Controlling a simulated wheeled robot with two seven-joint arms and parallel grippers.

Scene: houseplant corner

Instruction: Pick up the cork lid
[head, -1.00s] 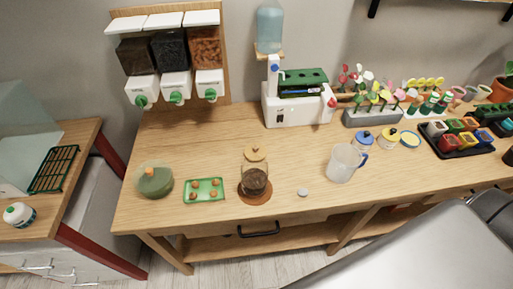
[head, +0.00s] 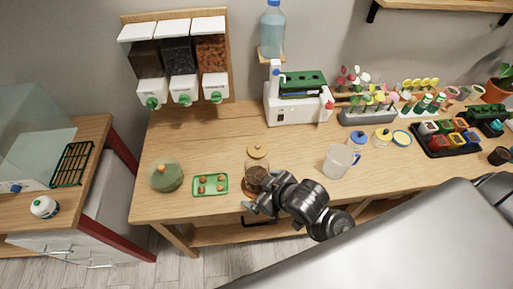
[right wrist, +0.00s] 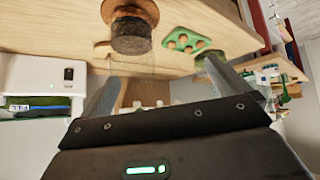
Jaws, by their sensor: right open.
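The cork lid (head: 257,151) is a round tan disc with a small knob in the head view. It shows at the far, upper end of a clear glass jar (head: 257,176) with dark soil; I cannot tell whether it rests on the rim or lies behind. My right gripper (head: 262,194) is open and empty, just in front of the jar and below the lid in the picture. In the right wrist view the jar's soil (right wrist: 131,38) shows beyond the spread fingers (right wrist: 166,76), upside down. My left gripper is not in view.
A green tray (head: 211,192) with small brown balls and a green jar (head: 166,178) stand left of the glass jar. A clear mug (head: 338,162) stands to the right, and a white machine (head: 296,110) behind. The table's left front is clear.

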